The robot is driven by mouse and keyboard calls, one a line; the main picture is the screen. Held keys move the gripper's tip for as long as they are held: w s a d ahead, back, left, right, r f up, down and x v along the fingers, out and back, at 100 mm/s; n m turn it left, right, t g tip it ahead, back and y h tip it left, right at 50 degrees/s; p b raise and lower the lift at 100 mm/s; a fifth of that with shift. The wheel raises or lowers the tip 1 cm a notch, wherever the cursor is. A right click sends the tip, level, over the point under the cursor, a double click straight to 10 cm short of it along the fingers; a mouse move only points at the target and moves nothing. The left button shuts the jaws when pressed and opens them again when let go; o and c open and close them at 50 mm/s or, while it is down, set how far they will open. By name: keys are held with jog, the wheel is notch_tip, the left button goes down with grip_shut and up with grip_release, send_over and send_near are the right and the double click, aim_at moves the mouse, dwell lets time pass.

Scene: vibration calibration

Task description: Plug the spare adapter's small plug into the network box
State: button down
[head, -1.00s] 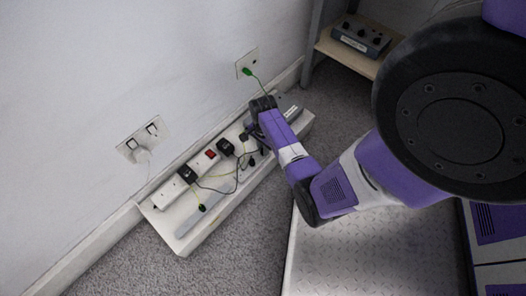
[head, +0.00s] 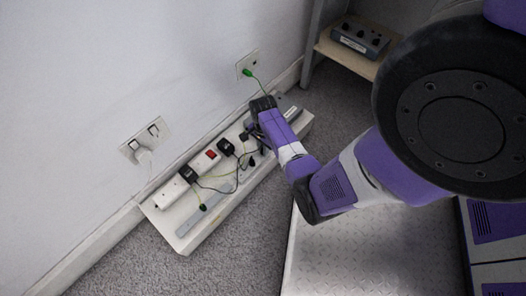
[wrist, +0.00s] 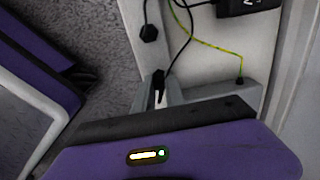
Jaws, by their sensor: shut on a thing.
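In the wrist view my gripper (wrist: 158,96) is shut on a small black plug (wrist: 159,82), with a black cable running up from it. A grey edge (wrist: 215,90), possibly the network box, lies just beyond the fingers; my gripper hides much of it. A grey box (head: 288,106), likely the network box, shows beside my gripper in the head view. I cannot tell whether the plug touches it. A black adapter (head: 226,147) sits on the white power strip (head: 205,162); it may be the one at the wrist view's top right (wrist: 245,6).
A loose black plug (wrist: 150,33) lies on the white board (head: 185,243). A yellow-green cable (wrist: 208,42) ends near the grey edge. A second adapter (head: 188,173), a red switch (head: 211,154), wall sockets (head: 247,64) and a green-plug cable crowd the area. A shelf (head: 345,52) holds a control box.

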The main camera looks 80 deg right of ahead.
jog(key=shift+r+p, duration=0.5)
jog(key=shift+p, duration=0.35)
dwell(0.7)
jog(key=shift+r+p, duration=1.7)
jog(key=shift+p, duration=0.3)
notch_tip(320, 180, up, 8)
jog(key=p, duration=0.9)
jog(key=s+d+b, duration=0.2)
jog(key=d+b, duration=2.1)
jog(key=d, duration=0.5)
jog(key=shift+s+f, duration=0.1)
jog(key=shift+f, duration=4.1)
jog(key=shift+a+f+p, duration=0.1)
jog(key=shift+f+p, duration=0.05)
jog(key=shift+p, duration=0.2)
